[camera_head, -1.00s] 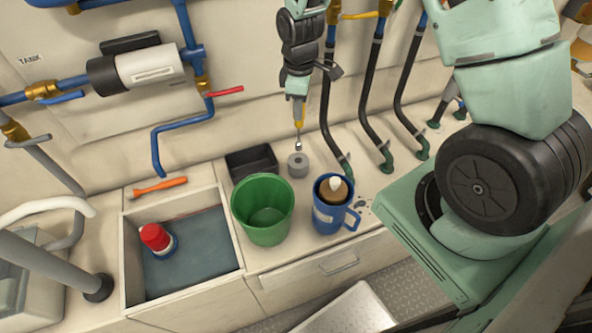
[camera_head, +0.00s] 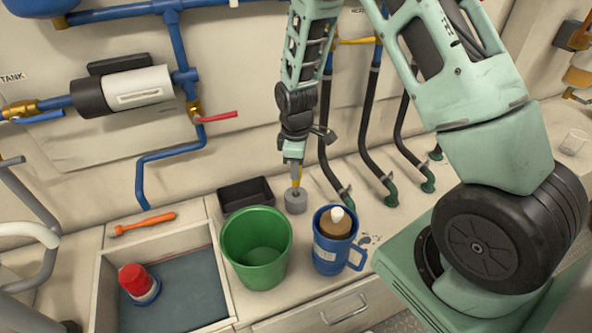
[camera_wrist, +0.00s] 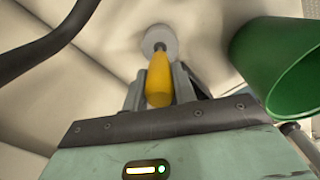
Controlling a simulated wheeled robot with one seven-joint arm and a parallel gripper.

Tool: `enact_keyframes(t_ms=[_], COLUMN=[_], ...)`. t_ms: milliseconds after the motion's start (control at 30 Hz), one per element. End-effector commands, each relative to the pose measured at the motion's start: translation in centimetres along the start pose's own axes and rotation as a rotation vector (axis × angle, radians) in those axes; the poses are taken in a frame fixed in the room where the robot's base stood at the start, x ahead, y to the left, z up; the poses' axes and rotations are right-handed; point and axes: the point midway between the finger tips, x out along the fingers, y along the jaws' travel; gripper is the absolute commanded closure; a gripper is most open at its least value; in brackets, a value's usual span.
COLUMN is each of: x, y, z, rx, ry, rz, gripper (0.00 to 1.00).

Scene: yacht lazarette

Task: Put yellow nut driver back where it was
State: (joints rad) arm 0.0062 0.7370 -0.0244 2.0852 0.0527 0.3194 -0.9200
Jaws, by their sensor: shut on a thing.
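The yellow nut driver (camera_wrist: 158,78) is held upright between the fingers of my gripper (camera_head: 294,158), which is shut on its handle. Its shaft points down at a small grey round holder (camera_head: 296,201) on the counter by the wall. In the head view the lower shaft is no longer visible above the holder, and the tip seems to be in it. The wrist view shows the grey holder (camera_wrist: 159,41) directly beyond the driver, lined up with it. How deep the tip sits cannot be told.
A green bucket (camera_head: 236,236) and a blue mug (camera_head: 325,257) with a brown bottle (camera_head: 336,222) stand in front of the holder. A black tray (camera_head: 231,196) is close on its left. Hoses (camera_head: 374,150) rise at right. An orange-handled tool (camera_head: 146,222) lies farther left, by a sink with a red-capped item (camera_head: 133,279).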

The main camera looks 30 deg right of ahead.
Motion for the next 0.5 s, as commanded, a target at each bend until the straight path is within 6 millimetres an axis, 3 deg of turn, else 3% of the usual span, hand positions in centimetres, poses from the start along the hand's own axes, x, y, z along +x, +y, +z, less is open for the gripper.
enact_keyframes(t_ms=[267,300,333,500], x=[0.30,0.16,0.14,0.14], y=[0.00,0.00,0.00,0.00], z=[-0.01,-0.02,-0.01,-0.01], rx=[0.000,0.000,0.000,0.000], ry=[0.000,0.000,0.000,0.000], rz=[0.000,0.000,0.000,0.000], gripper=[1.00,0.62,0.54,0.51])
